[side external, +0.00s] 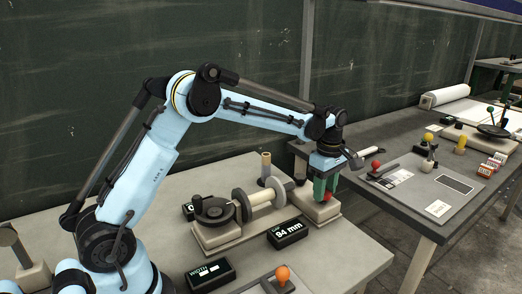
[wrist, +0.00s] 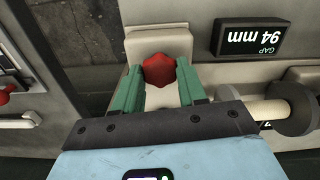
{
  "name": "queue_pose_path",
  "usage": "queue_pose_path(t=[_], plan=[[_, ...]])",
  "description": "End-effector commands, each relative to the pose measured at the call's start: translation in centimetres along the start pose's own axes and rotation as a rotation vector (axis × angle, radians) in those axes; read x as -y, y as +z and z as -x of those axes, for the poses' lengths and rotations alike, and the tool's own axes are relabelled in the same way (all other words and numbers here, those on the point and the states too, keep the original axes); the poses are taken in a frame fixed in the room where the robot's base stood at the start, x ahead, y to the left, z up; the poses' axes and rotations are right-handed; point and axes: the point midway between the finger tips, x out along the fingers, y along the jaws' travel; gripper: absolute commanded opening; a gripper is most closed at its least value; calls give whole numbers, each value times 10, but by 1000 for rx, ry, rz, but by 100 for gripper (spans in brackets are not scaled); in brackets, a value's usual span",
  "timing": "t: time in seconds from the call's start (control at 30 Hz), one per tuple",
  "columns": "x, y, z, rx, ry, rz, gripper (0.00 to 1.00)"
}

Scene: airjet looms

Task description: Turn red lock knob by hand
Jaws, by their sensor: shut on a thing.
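The red lock knob (wrist: 158,70) sits on a pale block (wrist: 150,40) in the wrist view, between the two green fingers of my gripper (wrist: 158,78). My gripper is shut on the knob, with one finger on each side. In the side external view my gripper (side external: 325,186) points down at the pale block (side external: 316,208) at the table's right end. A little of the red knob (side external: 326,197) shows there between the fingers; the rest is hidden.
Beside the block are a spindle with grey discs (side external: 262,200) and a black display reading "94 mm" (side external: 288,232). Another display marked "WIDTH" (side external: 210,272) and an orange ball knob (side external: 283,274) are nearer. A second table (side external: 400,215) with a red ball lever (side external: 376,166) stands to the right, across a gap.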

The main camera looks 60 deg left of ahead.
Motion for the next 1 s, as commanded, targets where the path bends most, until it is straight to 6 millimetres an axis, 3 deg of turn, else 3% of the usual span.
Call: queue_pose_path(t=[0.07, 0.1, 0.27, 0.57, 1.0], plan=[[0, 1, 0, 2, 1, 92, 19], [0, 1, 0, 2, 1, 118, 42], [0, 1, 0, 1, 1, 110, 64], [0, 0, 2, 1, 0, 108, 64], [0, 0, 40, 0, 0, 108, 64]])
